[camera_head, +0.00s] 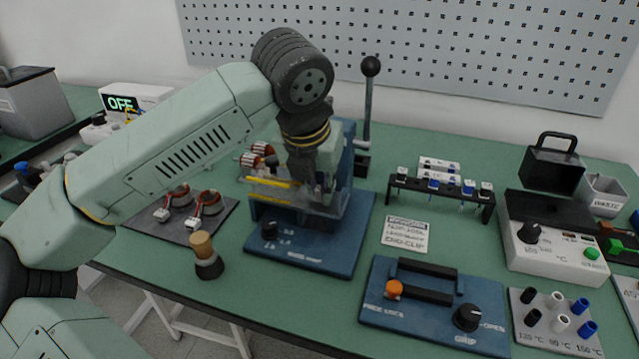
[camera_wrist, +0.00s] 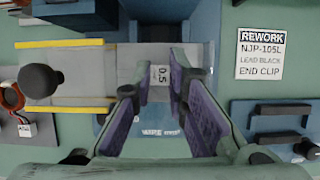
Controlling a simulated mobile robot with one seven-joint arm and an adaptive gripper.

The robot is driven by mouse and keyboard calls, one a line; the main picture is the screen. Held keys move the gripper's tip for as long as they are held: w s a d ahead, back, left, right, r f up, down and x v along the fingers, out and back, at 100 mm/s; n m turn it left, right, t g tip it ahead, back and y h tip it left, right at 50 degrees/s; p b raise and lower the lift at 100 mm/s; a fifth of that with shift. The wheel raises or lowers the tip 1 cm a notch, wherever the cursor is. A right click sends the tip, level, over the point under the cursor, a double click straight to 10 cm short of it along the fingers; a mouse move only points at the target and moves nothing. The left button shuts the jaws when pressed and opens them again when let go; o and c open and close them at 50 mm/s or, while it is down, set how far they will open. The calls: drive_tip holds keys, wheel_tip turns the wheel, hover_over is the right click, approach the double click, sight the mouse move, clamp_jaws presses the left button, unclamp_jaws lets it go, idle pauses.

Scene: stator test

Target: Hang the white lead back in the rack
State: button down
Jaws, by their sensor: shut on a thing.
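My gripper (camera_wrist: 160,88) is shut on a small white block marked 0.5 (camera_wrist: 160,76), which looks like the head of the white lead; any wire below it is hidden. In the head view, my wrist and gripper are over the blue press-like fixture (camera_head: 345,245), and the fingertips cannot be made out clearly. The black rack (camera_head: 440,199) stands to the right of my gripper, apart from it. Several white-topped leads hang in it, some with blue showing, and white labelled blocks show behind its bar.
A REWORK card (camera_head: 405,235) lies between fixture and rack. A blue clip fixture (camera_head: 432,310) is in front, and a white heater unit (camera_head: 553,250) is right of the rack. A tall black-knobbed lever (camera_head: 368,100) rises behind the fixture. Green bench is clear around the card.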

drive_tip(key=c, duration=1.5)
unclamp_jaws()
drive_tip(key=v, duration=1.2)
